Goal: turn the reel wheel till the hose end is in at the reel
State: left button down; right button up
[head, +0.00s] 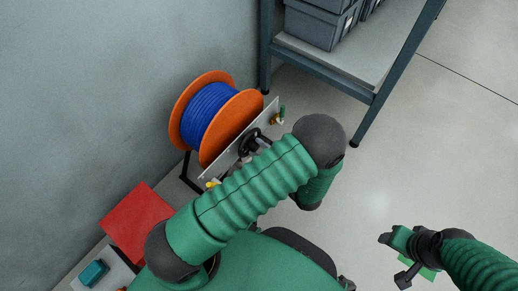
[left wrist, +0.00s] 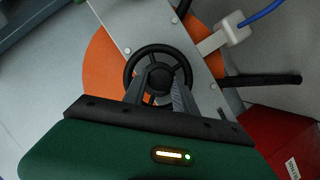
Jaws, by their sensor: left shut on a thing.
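The reel (head: 187,121) has orange flanges and blue hose (head: 208,113) wound on it, beside the wall. A metal plate (head: 232,150) stands at its front. The small black reel wheel (head: 247,143) sits on that plate, partly hidden by my left arm. Blue hose (left wrist: 264,9) runs from a white block (left wrist: 232,28) beside the plate. I cannot make out the hose end.
A shelf rack (head: 360,108) with grey bins (head: 318,24) stands behind and right of the reel. A red box (head: 138,222) lies left of my arm. A black bar (left wrist: 265,80) sticks out beside the wheel. The floor at right is clear.

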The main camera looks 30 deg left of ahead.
pick_arm(q)
jog(key=shift+w+d+m+g+p, duration=0.1)
jog(key=shift+w+m+g+p, duration=0.1)
jog(key=shift+m+g+p, duration=1.7)
jog(key=shift+w+d+m+g+p, duration=0.15)
jog(key=shift+m+g+p, duration=0.75)
jog(key=shift+m+p, duration=1.85)
jog(key=shift+a+n+p, duration=0.1)
jog(key=shift+n+p, duration=0.45)
jog(key=shift+p, duration=0.2)
jog(key=c, duration=1)
grip_release()
jog(key=shift+r, duration=0.1)
